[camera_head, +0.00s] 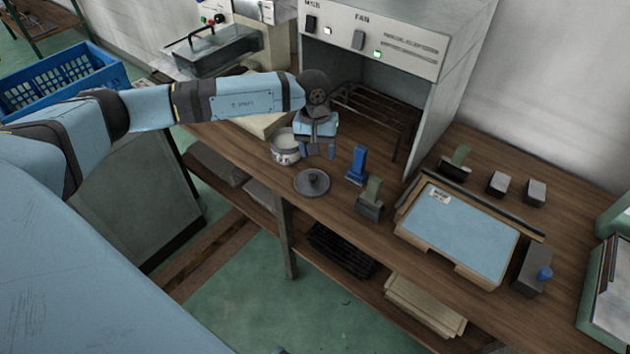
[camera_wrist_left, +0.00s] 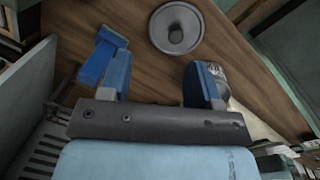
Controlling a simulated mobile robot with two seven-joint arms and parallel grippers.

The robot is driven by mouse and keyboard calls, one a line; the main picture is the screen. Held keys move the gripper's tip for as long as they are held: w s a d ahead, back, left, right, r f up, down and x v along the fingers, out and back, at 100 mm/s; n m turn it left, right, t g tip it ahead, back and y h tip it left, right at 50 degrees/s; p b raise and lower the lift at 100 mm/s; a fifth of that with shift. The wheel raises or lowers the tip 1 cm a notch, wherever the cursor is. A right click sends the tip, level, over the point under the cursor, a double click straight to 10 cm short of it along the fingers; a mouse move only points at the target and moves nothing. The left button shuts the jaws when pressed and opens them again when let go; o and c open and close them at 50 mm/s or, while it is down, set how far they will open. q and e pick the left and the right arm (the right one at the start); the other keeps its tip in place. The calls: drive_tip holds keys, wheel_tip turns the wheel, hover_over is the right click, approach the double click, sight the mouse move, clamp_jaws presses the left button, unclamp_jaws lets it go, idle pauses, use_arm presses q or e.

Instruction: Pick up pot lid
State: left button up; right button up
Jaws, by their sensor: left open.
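The pot lid is a round grey disc with a knob (camera_head: 312,181), lying flat on the wooden bench near its front edge. It also shows at the top of the left wrist view (camera_wrist_left: 176,27). My left gripper (camera_head: 320,152) is above the bench, behind the lid in the head view and apart from it. Its blue fingers (camera_wrist_left: 158,78) are open with nothing between them. The light-coloured pot (camera_head: 286,149) stands just left of the gripper and is partly hidden behind a finger in the wrist view. My right gripper is not in view.
A blue upright block (camera_head: 356,166) and a grey block with a green top (camera_head: 371,200) stand right of the lid. A blue-topped tray panel (camera_head: 458,236) lies farther right. A fume-hood-like cabinet (camera_head: 395,38) with a dark rack (camera_head: 375,112) is behind.

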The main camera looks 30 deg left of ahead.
use_arm(q)
drive_tip(key=a+y, duration=0.1)
drive_tip(key=a, duration=0.1)
hover_over(312, 176)
drive_tip(key=shift+m, duration=0.4)
drive_tip(key=f, duration=0.7)
drive_tip(key=shift+s+d+f+p, duration=0.15)
drive_tip(key=shift+s+f+p, duration=0.1)
drive_tip(key=shift+f+p, duration=0.15)
drive_tip(key=f, duration=0.5)
drive_tip(key=shift+w+p, duration=0.25)
drive_tip(key=shift+p, duration=0.05)
drive_tip(key=shift+c, duration=0.2)
drive_tip(key=c, duration=0.9)
